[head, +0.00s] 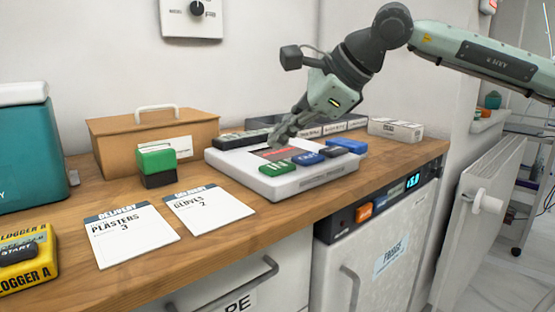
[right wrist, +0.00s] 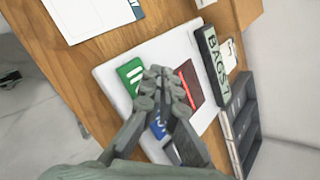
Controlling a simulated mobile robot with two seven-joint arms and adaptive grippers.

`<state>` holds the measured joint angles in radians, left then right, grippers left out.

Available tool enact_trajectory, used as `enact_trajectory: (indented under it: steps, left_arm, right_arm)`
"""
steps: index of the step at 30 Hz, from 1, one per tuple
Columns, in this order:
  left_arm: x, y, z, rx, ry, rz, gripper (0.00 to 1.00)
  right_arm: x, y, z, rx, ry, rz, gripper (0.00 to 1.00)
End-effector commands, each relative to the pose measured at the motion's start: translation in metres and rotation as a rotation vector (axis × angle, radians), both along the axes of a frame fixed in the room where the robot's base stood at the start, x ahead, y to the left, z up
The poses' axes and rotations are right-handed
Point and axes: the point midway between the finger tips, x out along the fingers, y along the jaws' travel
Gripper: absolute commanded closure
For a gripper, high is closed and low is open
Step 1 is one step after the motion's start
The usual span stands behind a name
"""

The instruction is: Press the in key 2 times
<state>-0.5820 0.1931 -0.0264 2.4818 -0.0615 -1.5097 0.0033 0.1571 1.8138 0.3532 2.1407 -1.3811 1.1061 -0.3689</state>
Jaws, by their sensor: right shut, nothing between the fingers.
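The white keypad device (head: 225,162) stands on the wooden counter, with a green key (head: 279,168), blue keys (head: 307,158) and a dark display with red on it (head: 272,153). The green key's white lettering looks like "IN" in the right wrist view (right wrist: 130,76). My right gripper (head: 278,138) is shut and empty, pointing down over the device near the display and behind the green key. In the right wrist view its fingertips (right wrist: 163,83) lie between the green key and the red display (right wrist: 188,84). I see no clear contact with the green key. My left gripper is not in view.
A green stamp (head: 157,165), two delivery cards (head: 124,238) and a yellow logger (head: 28,262) lie to the left. A wooden box (head: 105,150) stands behind. A dark labelled bar (head: 240,139) and grey trays (head: 335,127) are behind the device. The fridge (head: 385,235) is below.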

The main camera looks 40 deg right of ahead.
Motion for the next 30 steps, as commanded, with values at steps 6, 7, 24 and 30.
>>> enact_trajectory:
  steps: [6,7,24,30]
  left_arm:
    - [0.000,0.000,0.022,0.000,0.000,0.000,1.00]
    - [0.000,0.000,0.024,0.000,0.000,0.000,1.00]
    - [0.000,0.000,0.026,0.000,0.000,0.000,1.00]
    - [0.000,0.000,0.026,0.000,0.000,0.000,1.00]
  right_arm:
    - [0.000,0.000,0.027,0.000,0.000,0.000,1.00]
    - [0.000,0.000,0.030,0.000,0.000,0.000,1.00]
    - [0.000,0.000,0.032,0.000,0.001,0.001,1.00]
    - [0.000,0.000,0.032,0.000,0.001,0.001,1.00]
